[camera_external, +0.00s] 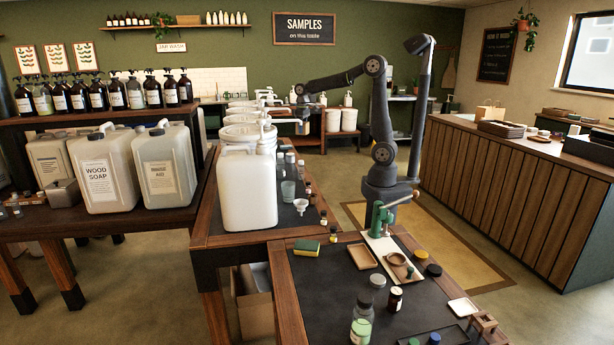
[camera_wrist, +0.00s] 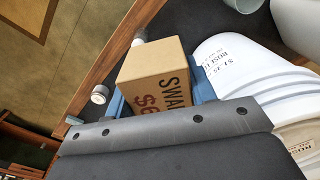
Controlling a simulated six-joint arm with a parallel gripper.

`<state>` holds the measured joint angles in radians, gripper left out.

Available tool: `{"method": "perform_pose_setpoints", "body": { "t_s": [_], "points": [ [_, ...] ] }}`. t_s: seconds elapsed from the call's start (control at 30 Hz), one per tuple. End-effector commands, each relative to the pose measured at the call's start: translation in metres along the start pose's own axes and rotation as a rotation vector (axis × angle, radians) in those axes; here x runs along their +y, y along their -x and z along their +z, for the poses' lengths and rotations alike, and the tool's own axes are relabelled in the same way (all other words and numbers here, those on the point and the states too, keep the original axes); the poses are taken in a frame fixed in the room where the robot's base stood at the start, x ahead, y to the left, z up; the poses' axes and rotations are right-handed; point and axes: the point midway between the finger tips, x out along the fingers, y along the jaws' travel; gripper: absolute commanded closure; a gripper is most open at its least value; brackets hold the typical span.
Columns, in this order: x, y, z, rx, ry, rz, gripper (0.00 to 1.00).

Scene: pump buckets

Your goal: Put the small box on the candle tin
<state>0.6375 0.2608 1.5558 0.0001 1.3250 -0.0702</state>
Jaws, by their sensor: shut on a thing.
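The small box (camera_wrist: 152,77) is brown cardboard with black and red print, seen in the wrist view. My gripper (camera_wrist: 160,96) is shut on it, with a blue finger on each side. In the external view my gripper (camera_external: 302,114) is small and far off, over the back end of the long dark table among the white buckets; the box is too small to make out there. I cannot tell surely which thing is the candle tin. A round tin with a pale lid (camera_external: 377,281) stands on the front table and may be it.
White buckets (camera_wrist: 245,70) stand close to the right of the box in the wrist view. A small white-capped bottle (camera_wrist: 100,94) is at the left by the wooden table edge. A big white canister (camera_external: 246,190) and a green press (camera_external: 381,218) stand nearer the camera.

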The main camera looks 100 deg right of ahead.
Motion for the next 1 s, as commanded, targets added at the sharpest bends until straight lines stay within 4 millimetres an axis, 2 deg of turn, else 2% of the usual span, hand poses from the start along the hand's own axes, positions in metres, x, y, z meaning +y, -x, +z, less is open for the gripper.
{"method": "perform_pose_setpoints", "body": {
  "t_s": [0.17, 0.27, 0.5, 0.7, 1.0],
  "points": [
    [0.038, -0.006, -0.037, -0.002, 0.060, 0.000, 0.72],
    [0.068, -0.012, -0.060, -0.001, 0.108, 0.000, 0.72],
    [0.152, -0.034, -0.108, -0.002, 0.231, -0.001, 0.72],
    [0.230, -0.060, -0.132, -0.001, 0.334, -0.001, 0.72],
    [0.346, -0.108, -0.141, 0.000, 0.481, -0.001, 0.72]
  ]
}}
